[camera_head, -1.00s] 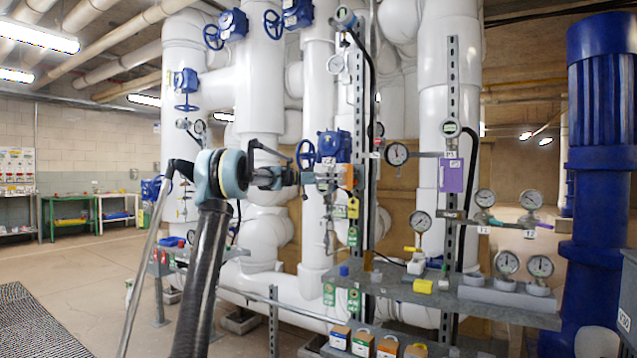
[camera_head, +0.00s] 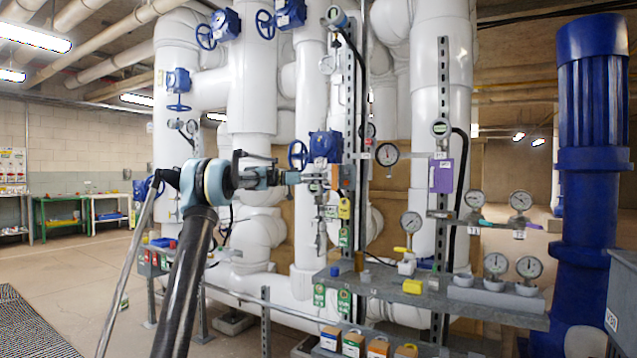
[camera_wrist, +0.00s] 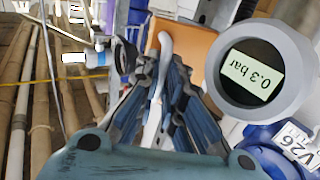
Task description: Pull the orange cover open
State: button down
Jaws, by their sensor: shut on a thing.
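The orange cover (camera_wrist: 196,48) is a flat panel just beyond my fingers in the wrist view. A pale curved handle (camera_wrist: 165,45) stands in front of it and runs down between the fingers. My gripper (camera_wrist: 163,75) is shut on this handle; the fingers hide its lower part. In the head view my gripper (camera_head: 308,178) reaches right, with its tips close to the small orange cover (camera_head: 335,177), beside a blue valve. The cover's far edge and hinge are hidden.
A round gauge reading 0.3 bar (camera_wrist: 262,72) sits close to the right of the fingers. A blue valve (camera_head: 325,146) is just above the gripper. A grey shelf (camera_head: 440,296) with gauges stands to the lower right. Open floor lies to the left.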

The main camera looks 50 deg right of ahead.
jog(key=shift+d, duration=0.1)
jog(key=c, duration=1.7)
grip_release()
jog(key=shift+s, duration=0.1)
jog(key=v, duration=1.2)
jog(key=shift+c, duration=0.4)
